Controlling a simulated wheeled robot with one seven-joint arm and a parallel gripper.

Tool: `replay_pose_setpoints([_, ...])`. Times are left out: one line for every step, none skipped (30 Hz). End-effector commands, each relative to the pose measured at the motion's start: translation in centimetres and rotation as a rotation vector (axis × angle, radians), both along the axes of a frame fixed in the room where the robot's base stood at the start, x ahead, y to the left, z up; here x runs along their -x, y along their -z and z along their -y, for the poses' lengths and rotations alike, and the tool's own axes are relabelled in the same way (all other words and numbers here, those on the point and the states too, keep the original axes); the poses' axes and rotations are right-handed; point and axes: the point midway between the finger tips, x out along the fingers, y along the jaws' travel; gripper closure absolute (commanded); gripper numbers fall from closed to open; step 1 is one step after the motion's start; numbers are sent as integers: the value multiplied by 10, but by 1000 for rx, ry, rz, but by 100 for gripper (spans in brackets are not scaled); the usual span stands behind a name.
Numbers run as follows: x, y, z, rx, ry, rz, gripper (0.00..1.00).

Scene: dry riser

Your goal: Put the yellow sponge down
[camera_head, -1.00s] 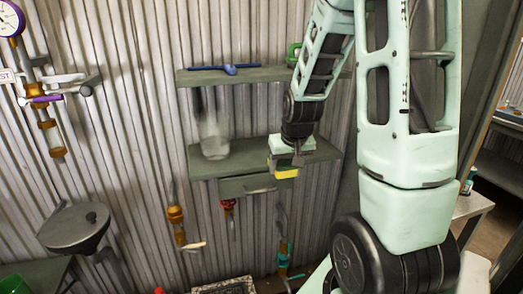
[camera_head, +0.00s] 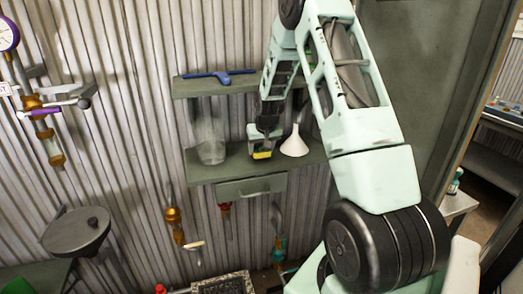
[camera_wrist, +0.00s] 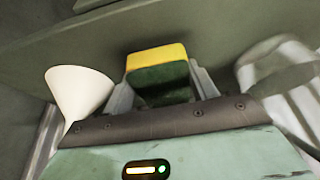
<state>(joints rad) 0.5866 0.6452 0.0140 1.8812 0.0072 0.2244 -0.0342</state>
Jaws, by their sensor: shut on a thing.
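The yellow sponge (camera_head: 262,155) has a dark green side and is in my gripper (camera_head: 262,146), at the lower shelf between a clear vessel and a white funnel. In the wrist view the sponge (camera_wrist: 157,68) sits between the two fingers of my gripper (camera_wrist: 162,85), which are shut on it. The sponge is at or just above the lower shelf (camera_head: 225,172); I cannot tell whether it touches the board. My gripper partly hides it in the head view.
The white funnel (camera_head: 294,143) stands close to the right of my gripper. The clear vessel (camera_head: 211,145) stands on the left. The upper shelf (camera_head: 190,88) holds a blue squeegee (camera_head: 220,75). A drawer (camera_head: 252,188) hangs below the lower shelf.

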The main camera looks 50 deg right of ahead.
Motion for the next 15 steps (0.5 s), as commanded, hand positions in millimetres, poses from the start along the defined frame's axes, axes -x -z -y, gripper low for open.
replay_pose_setpoints([1,6,-1,-3,0,-4,64])
replay_pose_setpoints([1,10,0,-3,0,-4,64])
replay_pose_setpoints([1,14,0,-2,0,-3,64])
replay_pose_setpoints([1,17,0,-2,0,-3,64])
replay_pose_setpoints([1,18,0,-1,0,-2,64])
replay_pose_setpoints([1,20,0,-1,0,-1,64])
replay_pose_setpoints([0,20,0,0,0,0,64])
replay_pose_setpoints([0,21,0,1,0,1,64])
replay_pose_setpoints([0,21,0,1,0,1,64])
replay_pose_setpoints([0,21,0,1,0,1,64])
replay_pose_setpoints([0,21,0,1,0,1,64])
replay_pose_setpoints([0,21,0,1,0,1,64])
replay_pose_setpoints([0,21,0,1,0,1,64])
replay_pose_setpoints([0,22,0,0,0,0,64])
replay_pose_setpoints([1,23,0,0,0,0,64])
